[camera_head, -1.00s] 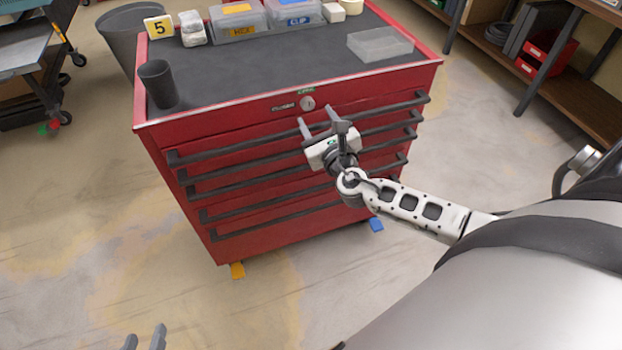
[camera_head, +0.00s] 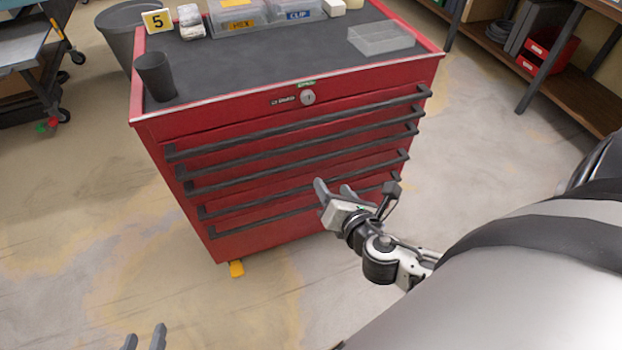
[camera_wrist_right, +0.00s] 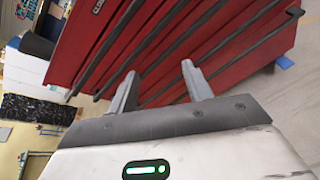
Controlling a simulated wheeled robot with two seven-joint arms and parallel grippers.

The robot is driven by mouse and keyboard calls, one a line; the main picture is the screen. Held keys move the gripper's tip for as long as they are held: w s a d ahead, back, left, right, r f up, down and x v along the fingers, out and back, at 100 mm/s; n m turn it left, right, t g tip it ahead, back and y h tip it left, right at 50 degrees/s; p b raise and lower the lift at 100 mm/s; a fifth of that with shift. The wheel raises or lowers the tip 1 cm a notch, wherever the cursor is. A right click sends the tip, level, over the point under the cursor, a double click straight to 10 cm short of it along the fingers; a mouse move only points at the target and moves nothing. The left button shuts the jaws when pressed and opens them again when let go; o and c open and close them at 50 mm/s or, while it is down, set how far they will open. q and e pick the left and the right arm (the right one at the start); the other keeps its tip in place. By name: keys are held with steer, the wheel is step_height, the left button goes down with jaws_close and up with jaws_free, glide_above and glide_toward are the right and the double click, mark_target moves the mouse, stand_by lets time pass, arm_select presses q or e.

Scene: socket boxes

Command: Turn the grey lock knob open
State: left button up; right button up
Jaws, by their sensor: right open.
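The grey lock knob (camera_head: 308,97) sits on the top front panel of the red tool cabinet (camera_head: 240,118). A dark label reading closed (camera_head: 283,100) is left of it and a green label (camera_head: 306,84) is above it. The knob's exact turn is too small to tell. My right gripper (camera_head: 333,188) is open and empty, well below the knob, in front of the lower drawers. In the right wrist view its fingers (camera_wrist_right: 160,72) are apart before the drawer handles; the knob is not visible there. My left gripper (camera_head: 145,338) shows only its parted fingertips at the bottom edge.
Long dark drawer handles (camera_head: 300,125) stick out below the knob. A dark cup (camera_head: 155,77), a clear tray (camera_head: 381,39) and parts bins (camera_head: 237,17) stand on the cabinet top.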

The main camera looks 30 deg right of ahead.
steer(key=s+a+f+m+g+y+b, duration=0.1)
steer(key=s+a+f+m+y, duration=0.1)
steer(key=m, duration=0.6)
steer(key=s+a+f+m+g+y, duration=0.2)
steer(key=s+a+f+m, duration=0.1)
steer(key=a+m, duration=0.4)
steer(key=shift+s+a+f+m+y+b, duration=0.25)
steer(key=shift+s+f+m+y+b, duration=0.1)
steer(key=shift+f+m, duration=0.2)
